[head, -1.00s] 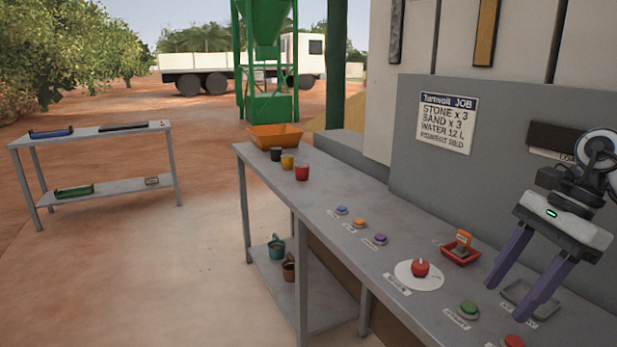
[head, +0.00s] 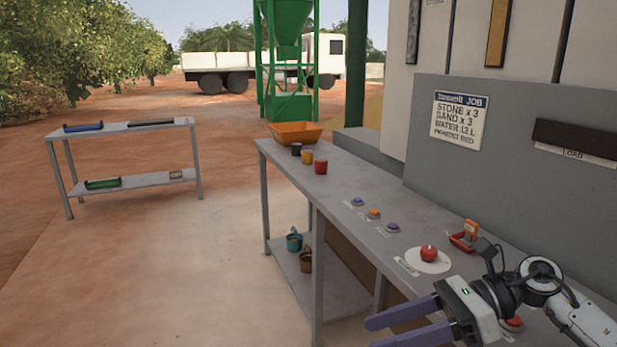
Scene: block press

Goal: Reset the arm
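My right gripper (head: 370,335) is at the bottom right of the head view, its arm coming in from the right edge. Its two purple fingers point left, spread apart with nothing between them. It appears in front of the near part of the grey bench (head: 345,187), over the bench's front edge in the picture. The arm hides part of the bench top, and a red button (head: 513,322) shows only partly behind it. My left gripper is not in view.
A grey panel with a job sign (head: 459,119) stands behind. A second table (head: 130,133) is at left; open ground lies between.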

